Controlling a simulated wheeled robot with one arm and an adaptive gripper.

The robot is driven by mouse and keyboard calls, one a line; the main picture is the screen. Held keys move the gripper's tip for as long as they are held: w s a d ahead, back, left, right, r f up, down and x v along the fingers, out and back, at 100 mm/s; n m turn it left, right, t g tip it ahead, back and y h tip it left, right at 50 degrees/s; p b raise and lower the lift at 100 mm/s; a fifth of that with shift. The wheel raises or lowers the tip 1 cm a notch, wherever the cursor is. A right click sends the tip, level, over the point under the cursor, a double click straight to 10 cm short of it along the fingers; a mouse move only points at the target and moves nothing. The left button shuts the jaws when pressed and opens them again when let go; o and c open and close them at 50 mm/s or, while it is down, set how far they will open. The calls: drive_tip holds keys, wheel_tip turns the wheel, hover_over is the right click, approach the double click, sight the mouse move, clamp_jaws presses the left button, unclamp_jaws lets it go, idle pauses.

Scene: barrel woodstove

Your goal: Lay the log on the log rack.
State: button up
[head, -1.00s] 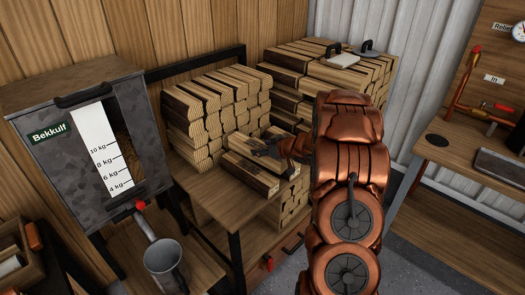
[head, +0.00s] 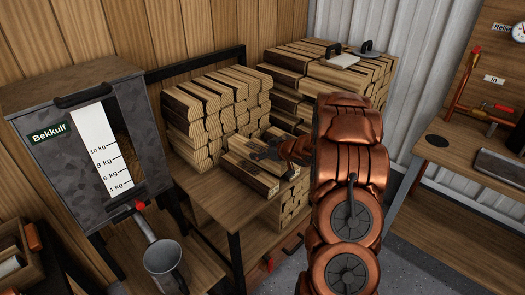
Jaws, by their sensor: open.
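The log rack (head: 213,192) is a wooden shelf with a dark metal frame, carrying stacked split logs. A split log (head: 246,172) lies flat on the front part of its top. Another log (head: 242,146) lies just behind it, partly hidden by my gripper. My gripper (head: 262,152) is open, low over these logs at the right. Its dark fingers are small and partly hidden, so I cannot tell whether they touch a log.
A stack of logs (head: 212,112) stands at the rack's back. More logs (head: 350,78) are piled behind right. A workbench (head: 460,165) is at right.

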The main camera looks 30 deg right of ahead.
drive_tip(key=v, duration=1.2)
drive_tip(key=shift+p, duration=0.3)
